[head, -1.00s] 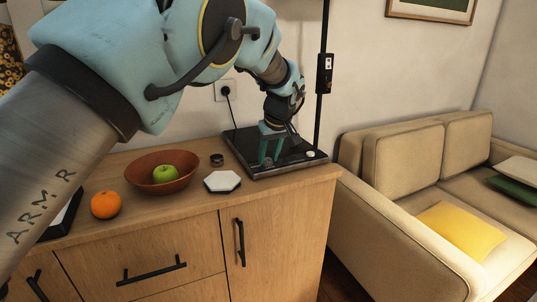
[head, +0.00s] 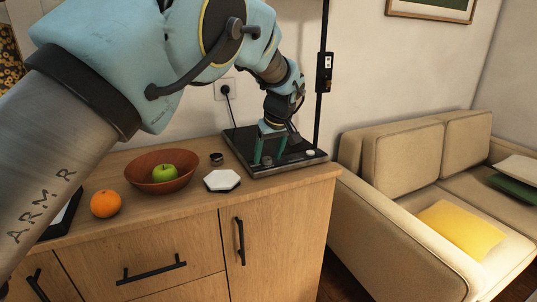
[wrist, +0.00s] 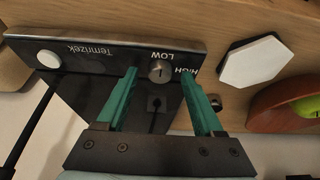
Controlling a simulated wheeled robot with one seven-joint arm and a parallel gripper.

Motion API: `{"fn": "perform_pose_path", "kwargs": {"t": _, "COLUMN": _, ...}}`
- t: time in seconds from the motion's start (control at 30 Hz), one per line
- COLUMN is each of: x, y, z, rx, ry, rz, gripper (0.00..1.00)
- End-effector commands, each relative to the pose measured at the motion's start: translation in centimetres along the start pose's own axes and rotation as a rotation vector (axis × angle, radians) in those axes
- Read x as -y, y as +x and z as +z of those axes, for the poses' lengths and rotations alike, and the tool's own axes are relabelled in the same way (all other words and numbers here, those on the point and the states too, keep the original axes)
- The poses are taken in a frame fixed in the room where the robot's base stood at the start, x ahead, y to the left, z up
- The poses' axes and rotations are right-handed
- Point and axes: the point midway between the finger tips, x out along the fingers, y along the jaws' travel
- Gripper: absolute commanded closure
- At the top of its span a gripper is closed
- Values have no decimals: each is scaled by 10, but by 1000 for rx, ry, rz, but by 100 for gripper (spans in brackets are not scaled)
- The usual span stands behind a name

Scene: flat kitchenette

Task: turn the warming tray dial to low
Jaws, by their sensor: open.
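The black warming tray (head: 290,162) stands at the right end of the wooden counter and also shows in the wrist view (wrist: 105,51). Its small silver dial (wrist: 160,71) is on the front strip, with LOW printed by it and HIGH off to its right. A thin mark runs across the dial, but I cannot tell which end is the pointer. My gripper (wrist: 159,73) is open, pointing down over the tray; in the head view (head: 268,163) it is at the tray's front. The dial shows between the two green fingertips, with a gap on both sides.
A white knob (wrist: 48,58) sits at the strip's other end. A white hexagonal coaster (head: 221,180), a brown bowl (head: 150,184) with a green apple (head: 165,172), a small dark ring-like object (head: 216,159) and an orange (head: 105,204) lie left of the tray. A sofa (head: 385,160) stands right.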

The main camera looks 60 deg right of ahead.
Motion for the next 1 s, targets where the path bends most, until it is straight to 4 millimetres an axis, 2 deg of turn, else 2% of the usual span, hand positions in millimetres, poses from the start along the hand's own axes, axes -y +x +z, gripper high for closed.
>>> {"fn": "perform_pose_path", "kwargs": {"t": 0.17, "x": -1, "y": -17, "z": 0, "rx": -2, "ry": 0, "rz": 4, "gripper": 31}}
{"fn": "perform_pose_path", "kwargs": {"t": 0.4, "x": -1, "y": -64, "z": 0, "rx": -2, "ry": -1, "rz": 4, "gripper": 31}}
{"fn": "perform_pose_path", "kwargs": {"t": 0.6, "x": -1, "y": -95, "z": 0, "rx": -1, "ry": 0, "rz": 3, "gripper": 31}}
{"fn": "perform_pose_path", "kwargs": {"t": 0.8, "x": 0, "y": -107, "z": 0, "rx": 0, "ry": 0, "rz": 0, "gripper": 31}}
{"fn": "perform_pose_path", "kwargs": {"t": 1.0, "x": 0, "y": -108, "z": 0, "rx": 0, "ry": 0, "rz": 0, "gripper": 31}}
